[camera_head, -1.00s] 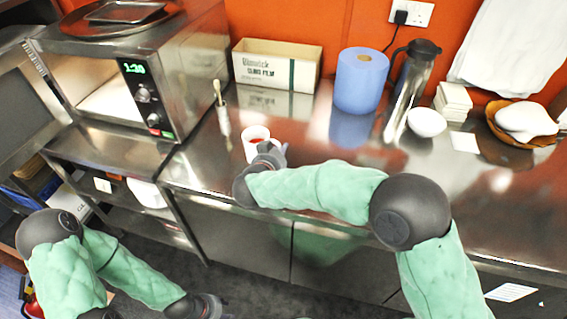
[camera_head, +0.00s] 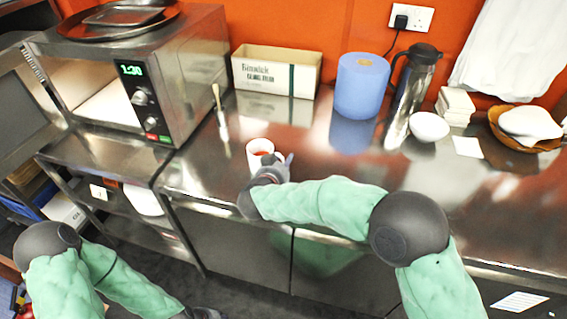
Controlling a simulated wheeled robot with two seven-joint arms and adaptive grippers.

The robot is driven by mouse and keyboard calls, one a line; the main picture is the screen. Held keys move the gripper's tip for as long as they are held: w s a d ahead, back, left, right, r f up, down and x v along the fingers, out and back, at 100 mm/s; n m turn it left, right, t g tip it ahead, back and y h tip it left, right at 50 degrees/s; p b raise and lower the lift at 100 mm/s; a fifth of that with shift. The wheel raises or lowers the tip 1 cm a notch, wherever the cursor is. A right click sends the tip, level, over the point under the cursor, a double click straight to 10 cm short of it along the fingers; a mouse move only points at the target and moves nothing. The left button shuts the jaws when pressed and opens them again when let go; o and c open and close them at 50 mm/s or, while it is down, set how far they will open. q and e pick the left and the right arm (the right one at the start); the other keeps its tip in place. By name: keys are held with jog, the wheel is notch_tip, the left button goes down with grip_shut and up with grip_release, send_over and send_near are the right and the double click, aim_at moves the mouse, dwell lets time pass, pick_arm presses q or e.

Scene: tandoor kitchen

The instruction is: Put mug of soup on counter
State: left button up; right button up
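A white mug (camera_head: 255,149) with red soup in it is upright at the front part of the steel counter (camera_head: 320,170). My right gripper (camera_head: 279,162) is at the mug's front right side, with its fingers close against the mug. The fingers and the mug overlap in the view, so I cannot tell whether they grip it. The mug's lower part is partly hidden by my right wrist. My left gripper (camera_head: 208,313) is low at the bottom edge, mostly cut off, away from the counter.
An open microwave (camera_head: 185,75) stands at the left. A cardboard box (camera_head: 277,68), blue paper roll (camera_head: 361,84), steel flask (camera_head: 412,85), white bowl (camera_head: 429,127) and a brush (camera_head: 219,105) stand behind the mug. The counter's middle is clear.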

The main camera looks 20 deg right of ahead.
jog(key=p+v, duration=0.4)
jog(key=v, duration=0.7)
jog(key=shift+a+r+p, duration=0.1)
jog(key=shift+r+p, duration=0.1)
jog(key=shift+p, duration=0.2)
jog(key=shift+s+a+r, duration=0.1)
jog(key=shift+s+a, duration=0.05)
jog(key=shift+s, duration=0.2)
